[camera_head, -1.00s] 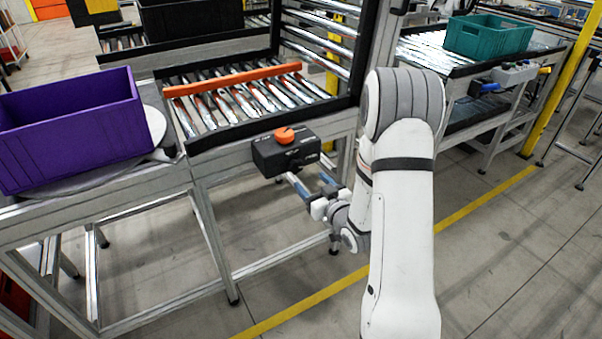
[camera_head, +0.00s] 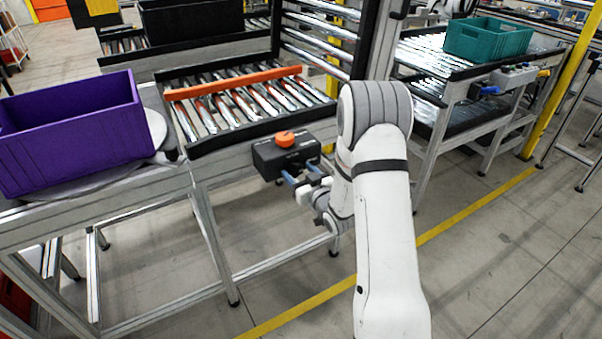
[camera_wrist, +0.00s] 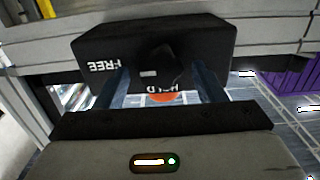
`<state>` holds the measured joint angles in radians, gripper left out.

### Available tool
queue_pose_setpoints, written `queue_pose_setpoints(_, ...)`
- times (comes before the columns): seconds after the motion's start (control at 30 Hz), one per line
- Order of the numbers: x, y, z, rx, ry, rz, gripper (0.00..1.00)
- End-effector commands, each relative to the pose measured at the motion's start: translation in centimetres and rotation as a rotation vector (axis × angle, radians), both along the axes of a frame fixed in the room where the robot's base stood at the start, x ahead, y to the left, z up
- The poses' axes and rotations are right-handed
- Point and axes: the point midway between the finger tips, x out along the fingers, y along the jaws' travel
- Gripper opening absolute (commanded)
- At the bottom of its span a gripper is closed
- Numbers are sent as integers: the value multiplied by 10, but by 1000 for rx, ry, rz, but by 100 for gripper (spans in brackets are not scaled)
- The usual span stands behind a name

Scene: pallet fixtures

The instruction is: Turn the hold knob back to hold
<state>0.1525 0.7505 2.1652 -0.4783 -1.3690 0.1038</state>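A black control box (camera_head: 270,160) is mounted on the front of the roller table, with an orange round part (camera_head: 285,139) on top. In the wrist view the box (camera_wrist: 215,50) shows an upside-down word FREE at left and a partly hidden word HOLD below the middle. Between them is a dark knob-like shape (camera_wrist: 165,65) with a short white mark on its left, FREE side. A bit of orange shows below it. My gripper (camera_head: 296,180) has its two blue fingers apart, one on each side of the dark shape in the wrist view (camera_wrist: 160,85). Contact cannot be told.
An orange bar (camera_head: 235,81) lies across the rollers above the box. A purple crate (camera_head: 75,135) stands at left, a teal crate (camera_head: 487,38) at back right. A table leg (camera_head: 215,245) stands below left of the box; the floor in front is open.

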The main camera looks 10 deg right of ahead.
Motion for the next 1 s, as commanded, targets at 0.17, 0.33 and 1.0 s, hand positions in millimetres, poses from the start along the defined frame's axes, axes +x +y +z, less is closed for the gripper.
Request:
queue_pose_setpoints(0.17,0,0,0,0,0,-1,48)
queue_pose_setpoints(0.33,0,-1,0,0,0,-1,34)
queue_pose_setpoints(1.0,0,-2,-5,-139,-51,-6,20)
